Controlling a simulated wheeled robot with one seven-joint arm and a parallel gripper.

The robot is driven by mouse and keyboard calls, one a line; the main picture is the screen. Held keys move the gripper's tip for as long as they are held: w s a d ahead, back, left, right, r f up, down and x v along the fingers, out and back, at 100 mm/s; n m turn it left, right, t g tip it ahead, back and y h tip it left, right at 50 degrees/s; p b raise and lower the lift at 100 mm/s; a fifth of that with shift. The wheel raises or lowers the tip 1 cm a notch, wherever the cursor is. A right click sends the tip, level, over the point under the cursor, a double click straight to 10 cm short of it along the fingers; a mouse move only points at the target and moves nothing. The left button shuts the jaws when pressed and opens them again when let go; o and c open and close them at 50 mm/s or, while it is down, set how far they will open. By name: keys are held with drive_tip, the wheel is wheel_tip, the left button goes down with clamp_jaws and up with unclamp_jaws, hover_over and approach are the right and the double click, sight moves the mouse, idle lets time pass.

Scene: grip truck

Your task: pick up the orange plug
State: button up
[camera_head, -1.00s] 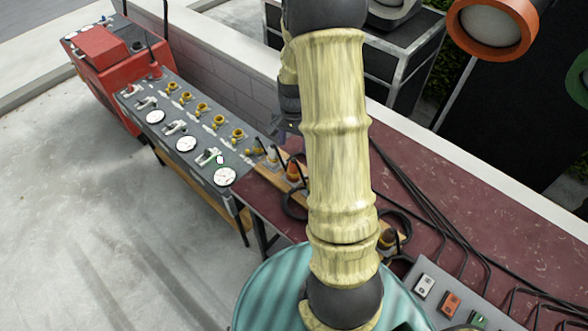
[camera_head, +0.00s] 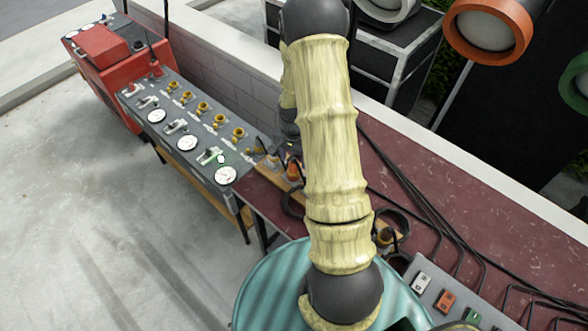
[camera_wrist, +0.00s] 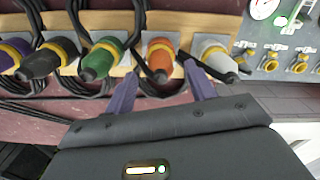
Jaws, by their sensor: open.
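The orange plug (camera_wrist: 160,58) sits in a wooden rack in the wrist view, with a yellow collar and a dark tip pointing at my gripper. My gripper (camera_wrist: 161,72) is open, its two purple fingers on either side of the plug's lower end. No contact shows between the fingers and the plug. An orange plug also shows small in the head view (camera_head: 293,171), just below my wrist, where my arm hides much of the rack.
A green plug (camera_wrist: 103,56) is left of the orange one, and a grey-white plug (camera_wrist: 216,61) is right of it, close to the right finger. Black (camera_wrist: 42,60) and purple (camera_wrist: 10,56) plugs are farther left. A grey control panel (camera_head: 190,130) adjoins the rack.

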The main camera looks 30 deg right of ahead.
drive_tip(key=shift+f+p, duration=0.5)
drive_tip(key=shift+f, duration=1.25)
drive_tip(key=c, duration=1.1)
